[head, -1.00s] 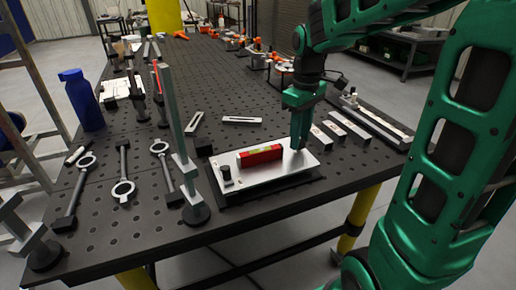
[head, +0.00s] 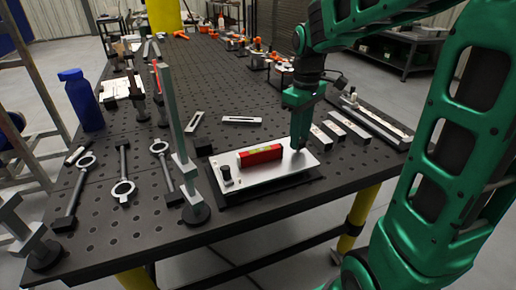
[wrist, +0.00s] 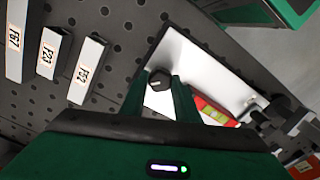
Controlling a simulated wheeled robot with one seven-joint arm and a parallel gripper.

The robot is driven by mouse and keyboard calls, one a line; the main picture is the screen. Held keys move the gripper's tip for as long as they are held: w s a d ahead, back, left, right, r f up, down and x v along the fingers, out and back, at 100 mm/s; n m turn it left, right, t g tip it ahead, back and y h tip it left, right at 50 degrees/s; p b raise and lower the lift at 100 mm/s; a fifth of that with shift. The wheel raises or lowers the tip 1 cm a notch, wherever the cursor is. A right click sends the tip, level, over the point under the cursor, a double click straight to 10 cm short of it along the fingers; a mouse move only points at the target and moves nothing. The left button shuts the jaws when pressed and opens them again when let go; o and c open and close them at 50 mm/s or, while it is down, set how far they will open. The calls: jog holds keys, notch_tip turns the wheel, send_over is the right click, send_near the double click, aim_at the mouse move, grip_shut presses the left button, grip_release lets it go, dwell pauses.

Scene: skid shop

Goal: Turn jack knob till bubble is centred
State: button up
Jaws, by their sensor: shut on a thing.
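A light metal plate (head: 290,163) lies on a dark base near the front of the table. A red spirit level (head: 261,155) with a yellow-green vial lies on it; the bubble is too small to make out. The level (wrist: 215,112) also shows in the wrist view, partly hidden by a finger. My gripper (head: 299,146) points down at the plate's far right corner. In the wrist view its fingers (wrist: 159,86) are shut on a black jack knob (wrist: 158,78) with a pale mark. Another black knob (head: 226,173) stands at the plate's left end.
A tall post (head: 178,125) on a round foot stands left of the plate. Labelled blocks (head: 340,133) lie to the right of my gripper. Ring-ended tools (head: 124,190), a blue bottle (head: 82,100) and a slotted bar (head: 241,120) lie or stand on the perforated table.

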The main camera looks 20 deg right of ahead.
jog(key=n, duration=0.4)
jog(key=shift+n, duration=0.4)
dwell(1.0)
jog(key=n, duration=0.4)
jog(key=shift+n, duration=0.4)
dwell(0.7)
jog(key=o, duration=1.2)
jog(key=shift+o, duration=0.2)
jog(key=shift+r, duration=0.15)
jog(key=shift+r, duration=3.35)
